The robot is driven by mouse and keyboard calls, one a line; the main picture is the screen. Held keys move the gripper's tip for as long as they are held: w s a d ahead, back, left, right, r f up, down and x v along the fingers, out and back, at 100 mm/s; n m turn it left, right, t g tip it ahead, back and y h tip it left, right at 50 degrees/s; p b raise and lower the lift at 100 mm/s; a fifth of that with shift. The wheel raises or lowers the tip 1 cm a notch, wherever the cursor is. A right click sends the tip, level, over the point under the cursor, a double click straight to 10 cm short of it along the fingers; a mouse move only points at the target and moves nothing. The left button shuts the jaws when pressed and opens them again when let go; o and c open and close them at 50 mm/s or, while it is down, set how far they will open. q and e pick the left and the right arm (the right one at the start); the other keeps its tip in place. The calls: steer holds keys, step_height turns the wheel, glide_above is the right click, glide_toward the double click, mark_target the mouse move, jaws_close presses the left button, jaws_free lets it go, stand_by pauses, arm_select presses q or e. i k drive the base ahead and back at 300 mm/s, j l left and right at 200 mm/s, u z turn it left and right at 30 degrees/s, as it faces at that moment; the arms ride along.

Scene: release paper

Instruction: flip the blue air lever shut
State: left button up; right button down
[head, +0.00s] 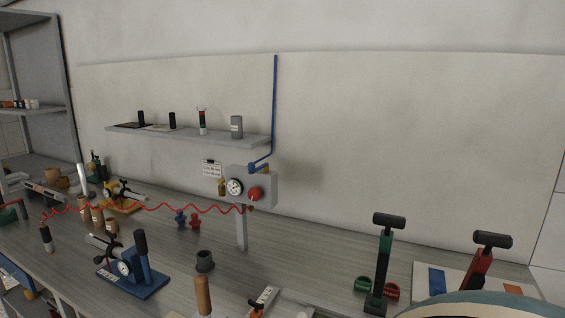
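A grey air box (264,185) with a round dial and a red knob stands on a post at the back of the bench. A blue pipe (275,100) runs down the wall to it. A small blue lever-like piece (258,165) sits at the top of the box, where the pipe bends in. It is too small to tell the lever and pipe end apart, or its exact angle. Neither of my grippers is in view.
A red coiled hose (150,206) runs left from the box. A blue-based press (134,278) and a wooden-handled tool (202,295) stand in front. Green (382,268) and red (482,262) lever tools stand at the right. A shelf (190,135) hangs above.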

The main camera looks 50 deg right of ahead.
mark_target(252, 168)
steer(key=i+j+z, duration=0.15)
steer(key=z, duration=0.2)
steer(key=i+j+z, duration=0.25)
steer(key=z, duration=0.15)
steer(key=i+j+z, duration=0.2)
steer(key=z, duration=0.15)
steer(key=i+j+z, duration=0.1)
steer(key=j+z, duration=0.15)
steer(key=j, duration=0.15)
steer(key=i+j+z, duration=0.2)
steer(key=j, duration=0.2)
steer(key=k, duration=0.1)
